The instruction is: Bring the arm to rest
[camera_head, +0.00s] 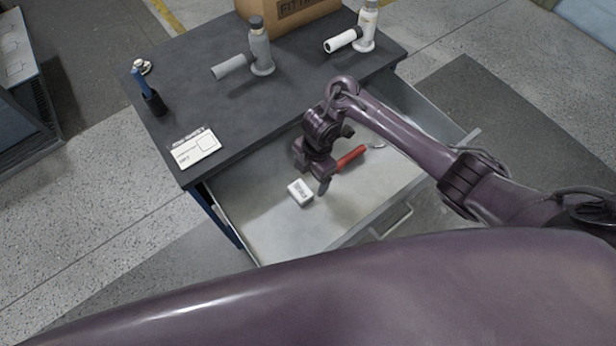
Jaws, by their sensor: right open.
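My right arm (410,140) comes in from the right and reaches over an open drawer (265,225). My right gripper (324,186) is open, with its fingers pointing down over the drawer. A small white box with dark print (300,193) lies in the drawer just left of the fingertips. A tool with a red handle (351,157) lies in the drawer to the right of the gripper, partly hidden behind it. A large purple link of mine covers the bottom of the view. My left gripper is not in view.
The dark tabletop (200,100) holds a grey fitting (261,50), a white fitting (366,28), a cardboard box (290,15), a label card (195,147) and a black holder with a blue tool (154,103). The drawer's front handle (391,222) faces me. Grey floor lies around.

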